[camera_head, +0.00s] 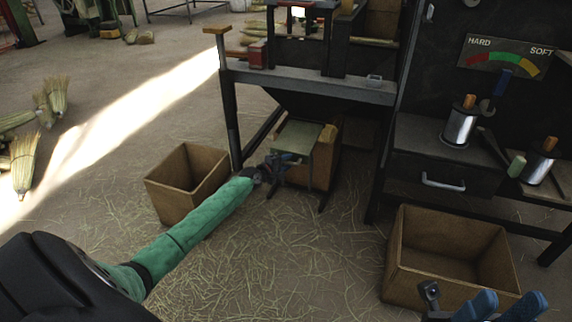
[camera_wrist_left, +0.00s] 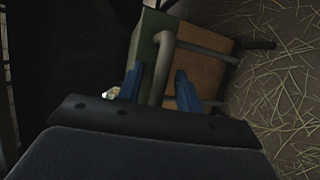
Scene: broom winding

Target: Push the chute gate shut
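The chute gate (camera_head: 301,140) is a grey-green panel low under the machine's dark hopper; its green face (camera_wrist_left: 148,50) also shows in the left wrist view. A grey bar handle (camera_wrist_left: 163,70) bends along the gate. My left gripper (camera_head: 284,161) is at the gate's left side. In the left wrist view its two blue fingers (camera_wrist_left: 159,88) stand apart on either side of the handle, with gaps showing. Whether they touch the bar is unclear. My right gripper (camera_head: 502,308) is at the bottom right, its blue fingers apart and empty, partly cut off.
A brown wooden panel (camera_head: 328,155) is behind the gate. An open cardboard box (camera_head: 173,200) is left of the gate; a larger one (camera_head: 400,258) is at the right. A dark drawer (camera_head: 420,165) and metal cans (camera_head: 459,127) are at right. Straw covers the floor.

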